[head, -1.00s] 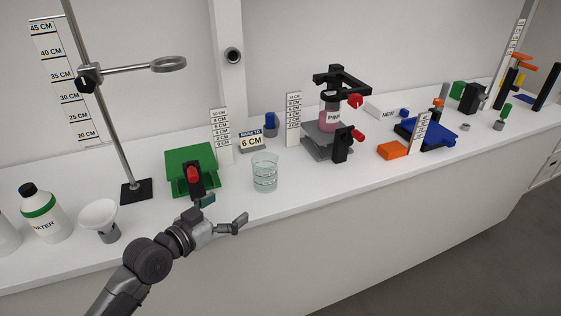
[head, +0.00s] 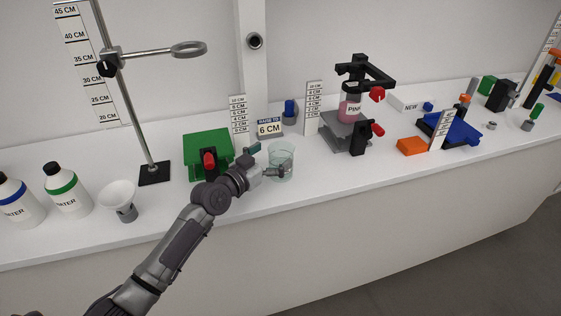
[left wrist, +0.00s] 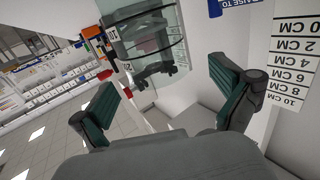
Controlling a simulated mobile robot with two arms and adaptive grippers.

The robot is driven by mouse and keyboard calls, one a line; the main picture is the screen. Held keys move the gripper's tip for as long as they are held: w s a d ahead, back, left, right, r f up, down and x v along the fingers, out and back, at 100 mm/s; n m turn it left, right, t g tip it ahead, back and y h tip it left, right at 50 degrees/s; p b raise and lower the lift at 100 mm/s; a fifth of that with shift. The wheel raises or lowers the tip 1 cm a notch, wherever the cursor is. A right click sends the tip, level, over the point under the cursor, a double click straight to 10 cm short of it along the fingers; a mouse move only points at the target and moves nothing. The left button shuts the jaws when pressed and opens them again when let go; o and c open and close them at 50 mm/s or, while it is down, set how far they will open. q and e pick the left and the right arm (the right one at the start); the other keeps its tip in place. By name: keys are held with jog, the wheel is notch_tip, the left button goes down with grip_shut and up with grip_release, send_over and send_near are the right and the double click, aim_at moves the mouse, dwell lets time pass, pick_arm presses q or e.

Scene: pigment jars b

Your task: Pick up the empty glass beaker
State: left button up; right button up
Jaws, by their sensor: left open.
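The empty glass beaker (head: 284,155) stands upright on the white bench, clear with dark marks. My left gripper (head: 270,160) is open at its left side. One finger shows in front of the beaker's lower wall, and the other is to its left and farther back. In the left wrist view the beaker (left wrist: 172,35) is ahead, its near wall beyond the fingertips of the open gripper (left wrist: 162,100). I cannot tell whether a finger touches it. My right gripper is not in view.
A green lift platform (head: 205,146) with a red knob stands left of the beaker. A "raise to 6 cm" sign (head: 269,128) and a ruler (head: 239,116) stand behind. A grey jack (head: 345,133) bearing a pink jar (head: 350,107) is to the right. Bare bench lies in front.

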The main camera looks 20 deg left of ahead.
aim_at(288, 144)
pick_arm(q)
jog(key=x, duration=0.3)
jog(key=shift+w+d, duration=0.2)
jog(key=shift+d, duration=0.05)
jog(key=shift+s, duration=0.1)
jog(key=shift+c, duration=0.3)
jog(key=c, duration=1.1)
jog(key=shift+c, duration=0.5)
jog(key=shift+r, duration=0.1)
